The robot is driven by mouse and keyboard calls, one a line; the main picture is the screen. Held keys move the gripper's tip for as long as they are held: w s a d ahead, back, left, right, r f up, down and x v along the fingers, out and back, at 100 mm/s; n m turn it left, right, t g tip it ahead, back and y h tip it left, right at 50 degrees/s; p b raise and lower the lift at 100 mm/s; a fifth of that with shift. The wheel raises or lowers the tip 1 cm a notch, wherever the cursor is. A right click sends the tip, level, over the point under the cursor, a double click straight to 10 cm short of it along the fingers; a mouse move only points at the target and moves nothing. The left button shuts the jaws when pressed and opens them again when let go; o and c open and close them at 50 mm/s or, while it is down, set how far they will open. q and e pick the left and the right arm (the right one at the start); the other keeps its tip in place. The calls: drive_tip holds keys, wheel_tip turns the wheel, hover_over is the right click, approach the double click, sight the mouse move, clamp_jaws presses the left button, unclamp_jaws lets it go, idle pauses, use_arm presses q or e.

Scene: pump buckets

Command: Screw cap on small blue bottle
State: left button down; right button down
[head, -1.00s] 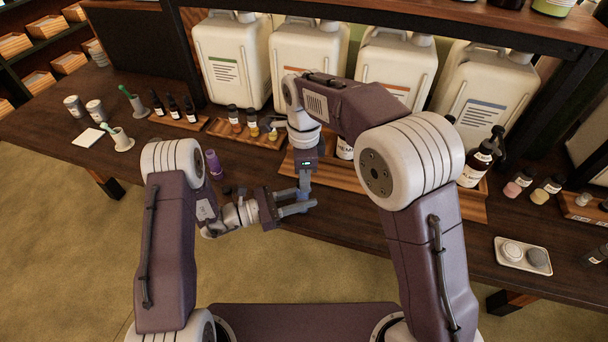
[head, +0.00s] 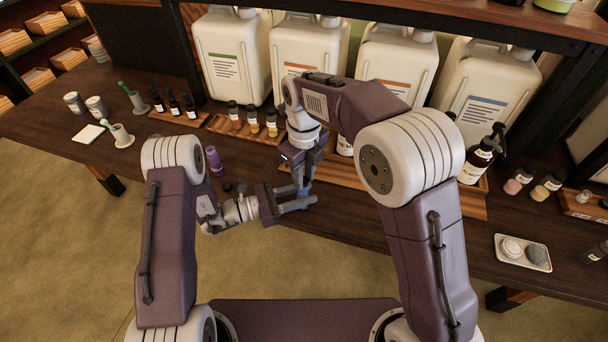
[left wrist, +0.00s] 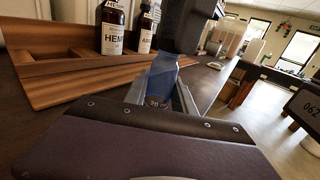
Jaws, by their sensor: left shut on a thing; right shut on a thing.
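The small blue bottle (left wrist: 162,78) stands between the fingers of my left gripper (head: 306,197), which is shut on it just over the front part of the table. In the head view it is mostly hidden by the grippers. My right gripper (head: 302,181) points down from above, directly over the bottle's top, with its fingers shut. In the left wrist view the dark right gripper (left wrist: 193,25) covers the bottle's top. The cap is hidden there, so I cannot tell how it sits on the neck.
A purple bottle (head: 214,160) stands left of the grippers. Wooden trays (head: 245,133) with small bottles and large white canisters (head: 310,60) line the back. A white dish (head: 522,253) lies at right. The left front of the table is fairly clear.

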drive_tip(key=c, duration=1.2)
unclamp_jaws()
drive_tip(key=shift+o, duration=0.2)
drive_tip(key=shift+r, duration=2.3)
drive_tip(key=shift+n, duration=0.3)
drive_tip(key=shift+c, duration=0.2)
